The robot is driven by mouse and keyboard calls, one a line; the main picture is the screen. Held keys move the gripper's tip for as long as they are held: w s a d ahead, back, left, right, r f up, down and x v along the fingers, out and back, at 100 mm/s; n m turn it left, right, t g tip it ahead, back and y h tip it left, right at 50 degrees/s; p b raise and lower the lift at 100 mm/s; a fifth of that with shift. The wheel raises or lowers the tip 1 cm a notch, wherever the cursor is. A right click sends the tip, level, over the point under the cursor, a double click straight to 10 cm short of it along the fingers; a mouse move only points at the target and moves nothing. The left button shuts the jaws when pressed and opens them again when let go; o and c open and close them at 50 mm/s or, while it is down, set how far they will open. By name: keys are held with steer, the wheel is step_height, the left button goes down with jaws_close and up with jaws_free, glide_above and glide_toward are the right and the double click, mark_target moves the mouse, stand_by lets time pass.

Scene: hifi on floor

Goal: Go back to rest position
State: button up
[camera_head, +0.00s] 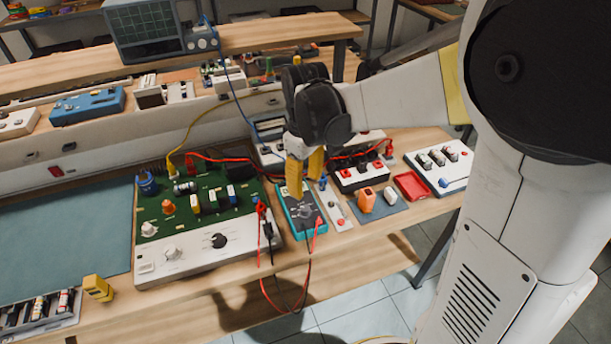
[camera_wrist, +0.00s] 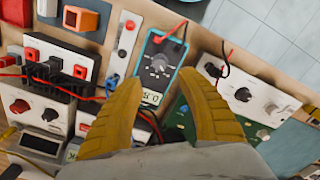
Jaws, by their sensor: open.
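My gripper (camera_head: 305,172) has yellow fingers pointing down over the workbench (camera_head: 350,230), just above the teal-edged multimeter (camera_head: 300,212). In the wrist view the two yellow fingers (camera_wrist: 168,112) are spread apart with nothing between them. The multimeter (camera_wrist: 160,62) shows beyond the fingertips, with its dial and display visible. My white arm reaches in from the right in the head view. Whether the fingertips touch the multimeter cannot be told.
A green circuit board panel (camera_head: 205,215) with knobs and wires stands left of the gripper. Socket boxes (camera_head: 360,175), a red tray (camera_head: 411,186) and a switch box (camera_head: 440,160) are to the right. Red and black leads hang over the bench front. A shelf with a blue device (camera_head: 88,106) is behind.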

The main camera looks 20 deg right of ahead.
steer(key=shift+r, duration=1.15)
steer(key=s+r+m+t, duration=0.2)
steer(key=s+m+t, duration=0.1)
steer(key=s, duration=0.3)
steer(key=s+r+m+t, duration=0.3)
steer(key=s+t, duration=0.1)
steer(key=s, duration=0.2)
steer(key=shift+s+r+m, duration=0.25)
steer(key=shift+s+m, duration=0.15)
